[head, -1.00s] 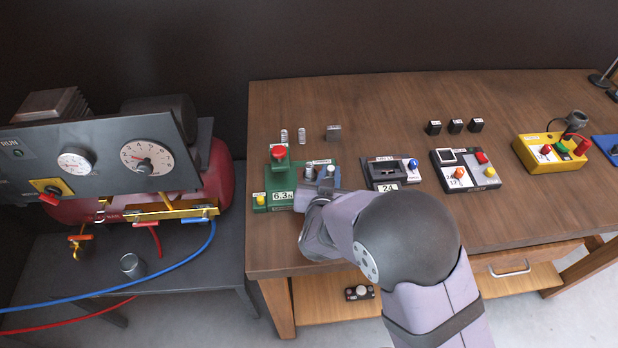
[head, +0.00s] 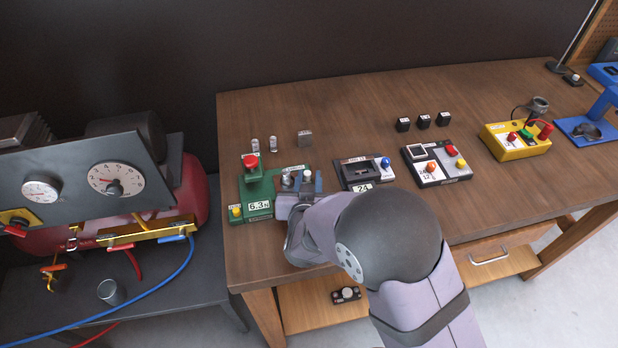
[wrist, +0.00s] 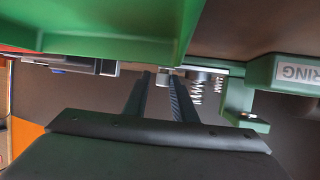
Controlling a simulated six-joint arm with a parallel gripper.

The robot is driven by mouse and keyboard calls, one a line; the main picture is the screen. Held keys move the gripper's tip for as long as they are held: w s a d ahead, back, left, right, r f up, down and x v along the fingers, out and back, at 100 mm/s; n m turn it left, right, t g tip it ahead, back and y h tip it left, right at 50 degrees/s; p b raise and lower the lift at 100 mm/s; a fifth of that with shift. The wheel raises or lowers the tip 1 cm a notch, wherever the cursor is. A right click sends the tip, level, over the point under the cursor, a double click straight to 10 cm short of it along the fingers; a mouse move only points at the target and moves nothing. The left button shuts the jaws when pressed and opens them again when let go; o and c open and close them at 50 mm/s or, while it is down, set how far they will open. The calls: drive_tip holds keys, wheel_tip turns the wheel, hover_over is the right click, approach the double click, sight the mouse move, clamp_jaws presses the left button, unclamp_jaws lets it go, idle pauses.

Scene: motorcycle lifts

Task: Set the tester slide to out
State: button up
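The tester is a green bench device (head: 258,188) at the table's left, with a red knob, a yellow button and a 6.3 display. Its green body also fills the top of the wrist view (wrist: 100,22). My gripper (head: 308,181) is at the tester's right side, two fingers apart. A small pale-topped part (head: 308,174) shows between the fingers in the head view. In the wrist view my gripper (wrist: 160,78) has a gap between the fingertips, and a coil spring (wrist: 196,88) lies just right of them. The slide's position is hidden or too small to tell.
A black device with a blue knob (head: 385,161) stands close right of the gripper. Several small blocks (head: 423,121) lie behind another panel (head: 440,172). A yellow box (head: 514,147) is farther right. A compressor panel (head: 80,178) stands left of the table.

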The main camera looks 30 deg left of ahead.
drive_tip(key=shift+b+v, duration=0.85)
drive_tip(key=shift+v, duration=2.8)
drive_tip(key=shift+w+d+r, duration=0.15)
drive_tip(key=shift+w+d, duration=0.1)
drive_tip(key=shift+w, duration=0.05)
drive_tip(key=w+d+g+p, duration=0.1)
drive_tip(key=d, duration=0.1)
drive_tip(key=w+d+r+p, duration=0.1)
drive_tip(key=w+d+p, duration=0.1)
drive_tip(key=d, duration=0.1)
drive_tip(key=w+d+r+m+g+h+p, duration=0.1)
drive_tip(key=d, duration=0.1)
drive_tip(key=shift+w+d+r+g+p, duration=0.2)
drive_tip(key=shift+w+d+g+p, duration=0.1)
drive_tip(key=shift+w+p, duration=0.05)
drive_tip(key=d+r+m+g+h+p, duration=0.2)
drive_tip(key=d+r+g+p, duration=0.15)
drive_tip(key=d, duration=0.95)
drive_tip(key=s+d+r+m+g+h+p, duration=0.1)
drive_tip(key=s+d+r+g+p, duration=0.1)
drive_tip(key=s+d, duration=0.4)
drive_tip(key=s+d+r+m+g+h+p, duration=0.2)
drive_tip(key=s+d, duration=0.5)
drive_tip(key=d, duration=0.7)
drive_tip(key=shift+d+g+h+p, duration=0.35)
drive_tip(key=shift+g+p, duration=0.4)
drive_tip(key=shift+p, duration=0.25)
